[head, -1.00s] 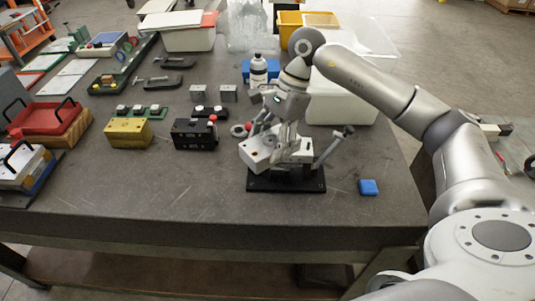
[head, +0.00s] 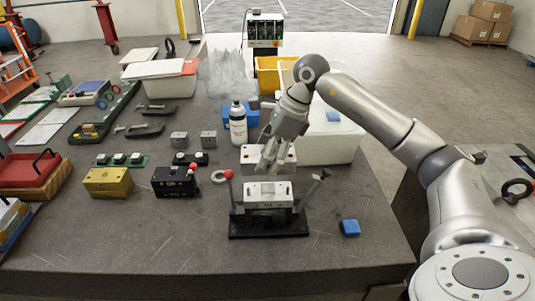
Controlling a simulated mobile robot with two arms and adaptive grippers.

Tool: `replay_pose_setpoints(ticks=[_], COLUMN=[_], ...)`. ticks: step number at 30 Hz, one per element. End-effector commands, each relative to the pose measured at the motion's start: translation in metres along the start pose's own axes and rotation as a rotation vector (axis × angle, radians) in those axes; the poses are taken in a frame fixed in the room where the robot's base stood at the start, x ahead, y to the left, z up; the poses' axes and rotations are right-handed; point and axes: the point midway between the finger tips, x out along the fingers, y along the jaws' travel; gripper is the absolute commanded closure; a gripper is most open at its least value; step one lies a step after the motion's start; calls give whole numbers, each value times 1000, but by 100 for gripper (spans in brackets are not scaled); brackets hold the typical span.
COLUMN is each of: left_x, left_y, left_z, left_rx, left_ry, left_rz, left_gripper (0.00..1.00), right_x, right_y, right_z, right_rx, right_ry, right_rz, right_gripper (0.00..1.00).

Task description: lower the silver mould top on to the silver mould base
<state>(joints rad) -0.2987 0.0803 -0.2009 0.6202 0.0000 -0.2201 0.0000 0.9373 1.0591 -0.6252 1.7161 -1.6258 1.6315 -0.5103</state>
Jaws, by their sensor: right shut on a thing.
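The silver mould base (head: 268,197) sits on a black plate (head: 268,228) near the table's front. A red-knobbed lever stands at its left and a dark-knobbed lever at its right. My right gripper (head: 277,150) points down and is shut on the silver mould top (head: 254,157), a pale block. In the head view the top appears just above and behind the base, apart from it and roughly level. The fingers hide part of the top. I cannot tell its exact height. My left gripper is not in view.
A black mould block (head: 175,182) and a yellow block (head: 108,183) stand to the left. A white bottle (head: 238,125) and a white bin (head: 335,140) stand close behind my gripper. A blue block (head: 350,228) lies to the right. The table front is clear.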

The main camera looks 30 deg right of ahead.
Motion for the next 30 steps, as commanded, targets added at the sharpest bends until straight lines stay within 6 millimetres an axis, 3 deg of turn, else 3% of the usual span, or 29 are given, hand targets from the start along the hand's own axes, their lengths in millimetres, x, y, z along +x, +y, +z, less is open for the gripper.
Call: replay_pose_setpoints(ticks=[15, 30], left_x=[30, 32], left_y=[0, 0], left_z=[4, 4], left_rx=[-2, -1], left_ry=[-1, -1], left_rz=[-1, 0], left_gripper=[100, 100], right_x=[39, 43], right_y=[0, 0], right_z=[-16, -18], right_rx=[-2, -3], right_ry=[-4, -4], right_rz=[-3, -3], right_gripper=[93, 93])
